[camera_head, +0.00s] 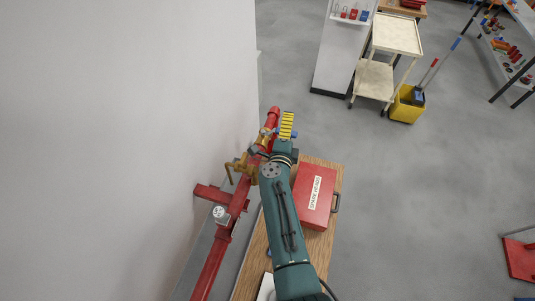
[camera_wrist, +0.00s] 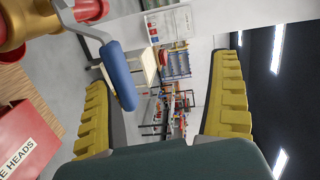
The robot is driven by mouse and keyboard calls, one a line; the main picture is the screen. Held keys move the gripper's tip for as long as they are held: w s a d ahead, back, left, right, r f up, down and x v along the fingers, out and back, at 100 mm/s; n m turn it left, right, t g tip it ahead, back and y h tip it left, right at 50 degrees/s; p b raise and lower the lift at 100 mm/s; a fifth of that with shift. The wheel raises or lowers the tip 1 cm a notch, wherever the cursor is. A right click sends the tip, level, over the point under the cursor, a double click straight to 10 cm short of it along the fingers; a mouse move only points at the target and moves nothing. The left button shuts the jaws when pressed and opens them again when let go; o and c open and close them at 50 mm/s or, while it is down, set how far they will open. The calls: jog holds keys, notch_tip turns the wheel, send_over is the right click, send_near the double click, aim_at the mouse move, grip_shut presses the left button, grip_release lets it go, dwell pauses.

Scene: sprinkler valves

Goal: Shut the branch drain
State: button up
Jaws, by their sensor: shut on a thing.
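The red pipe (camera_head: 262,140) with brass valve fittings (camera_head: 243,167) runs along the wall in the head view. My gripper (camera_head: 287,124) is beside the pipe's far end. In the wrist view, a metal lever with a blue handle (camera_wrist: 118,75) comes down from a brass valve body (camera_wrist: 15,25) at upper left.
A red labelled case (camera_head: 315,195) lies on the wooden bench (camera_head: 248,280) right of my arm. A cream cart (camera_head: 397,35) and a yellow mop bucket (camera_head: 406,105) stand farther back. The grey floor at right is mostly clear. The white wall is close on the left.

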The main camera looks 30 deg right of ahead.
jog(key=shift+w+a+r+t, duration=0.15)
jog(key=shift+a+r, duration=0.2)
jog(key=shift+r, duration=0.1)
jog(key=shift+w+a+r+t, duration=0.15)
jog(key=shift+a+r, duration=0.15)
jog(key=shift+r, duration=0.15)
jog(key=shift+c, duration=1.3)
jog(key=shift+s+a+f, duration=0.2)
jog(key=shift+s+a, duration=0.15)
jog(key=shift+a, duration=0.15)
jog(key=shift+s+a+f, duration=0.15)
jog(key=shift+s+a, duration=0.15)
jog(key=shift+a, duration=0.15)
jog(key=shift+c, duration=0.6)
jog(key=w+a+v, duration=0.1)
jog(key=v, duration=1)
jog(key=shift+w+a+f, duration=0.2)
jog(key=shift+a+f, duration=0.2)
jog(key=shift+f, duration=0.15)
